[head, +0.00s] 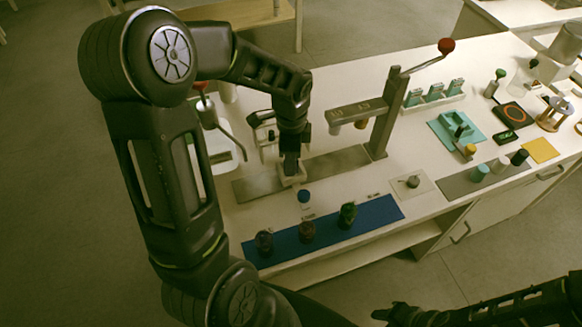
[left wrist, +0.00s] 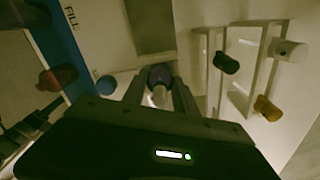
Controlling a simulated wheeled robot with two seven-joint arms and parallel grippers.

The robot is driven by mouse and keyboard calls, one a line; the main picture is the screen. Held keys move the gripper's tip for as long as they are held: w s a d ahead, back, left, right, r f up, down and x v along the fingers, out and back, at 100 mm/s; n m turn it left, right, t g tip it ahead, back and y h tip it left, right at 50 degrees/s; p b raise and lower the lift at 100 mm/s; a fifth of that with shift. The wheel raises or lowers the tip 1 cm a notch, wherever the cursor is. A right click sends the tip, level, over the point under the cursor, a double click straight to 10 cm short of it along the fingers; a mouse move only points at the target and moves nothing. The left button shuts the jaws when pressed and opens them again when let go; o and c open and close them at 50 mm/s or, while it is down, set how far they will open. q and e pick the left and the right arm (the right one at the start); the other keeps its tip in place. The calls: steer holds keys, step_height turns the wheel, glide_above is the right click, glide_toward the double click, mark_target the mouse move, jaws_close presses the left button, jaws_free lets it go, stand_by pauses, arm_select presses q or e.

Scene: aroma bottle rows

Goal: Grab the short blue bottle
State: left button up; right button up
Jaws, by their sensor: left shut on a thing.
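My left gripper (head: 291,172) is low over the workbench, beside the grey metal strip. In the left wrist view its fingers (left wrist: 160,100) are shut on a small dark purple-topped bottle (left wrist: 160,76) with a pale part below. In the head view the gripper mostly hides that bottle. A short blue-topped bottle (head: 304,197) stands apart on the white bench, just in front of the gripper; it also shows in the left wrist view (left wrist: 106,85), left of the fingers. My right gripper (head: 400,314) is at the bottom right, dark and partly cut off; its jaws are unclear.
A blue mat (head: 374,211) along the front edge bears several dark bottles. A metal stand (head: 378,125) with an arm rises right of my left gripper. A red-topped stand (head: 204,110) is close on the left. A teal tray (head: 450,128) lies farther right.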

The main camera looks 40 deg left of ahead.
arm_select(q)
jaws_close()
step_height(320, 180, up, 9)
steer(key=p, duration=0.7)
steer(key=shift+r+p, duration=0.55)
steer(key=shift+f, duration=0.1)
